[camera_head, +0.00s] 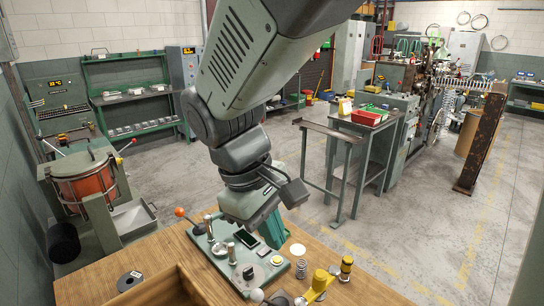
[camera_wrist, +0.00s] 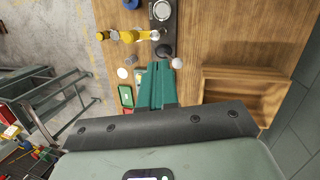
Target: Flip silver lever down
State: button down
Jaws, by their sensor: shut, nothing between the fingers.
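My gripper (camera_head: 274,240) points down over a green base plate (camera_head: 222,262) on the wooden bench. In the wrist view its green fingers (camera_wrist: 158,72) are together, with nothing between them. The plate carries an orange-knobbed lever (camera_head: 180,212), silver upright posts (camera_head: 209,226), a dark-screened device (camera_head: 244,238) and a black knob (camera_head: 248,272). A silver ball end (camera_head: 257,295) shows at the bottom edge; a pale ball (camera_wrist: 177,63) shows just right of the fingertips in the wrist view. I cannot tell for certain which silver part is the lever. My gripper hides part of the plate.
A yellow-handled tool (camera_head: 318,284) and a small spring (camera_head: 301,268) stand right of the plate. A black-and-grey roll (camera_head: 130,281) and an open wooden box (camera_head: 165,288) are at the left.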

jog(key=s+a+f+n+t+h, duration=0.2)
jog(key=a+f+n+t+h, duration=0.1)
jog(key=a+f+n, duration=0.4)
jog(key=s+a+f+n+t+h, duration=0.3)
jog(key=a+f+n, duration=0.3)
jog(key=a+f, duration=0.5)
notch_tip(320, 180, down, 2)
jog(key=shift+a+f+n+t+h, duration=0.1)
jog(key=shift+a+n+t+h, duration=0.05)
jog(key=shift+n+t+h, duration=0.35)
send_near(264, 301)
jog(key=shift+w+d, duration=0.75)
jog(key=shift+w, duration=0.2)
jog(key=shift+f, duration=0.35)
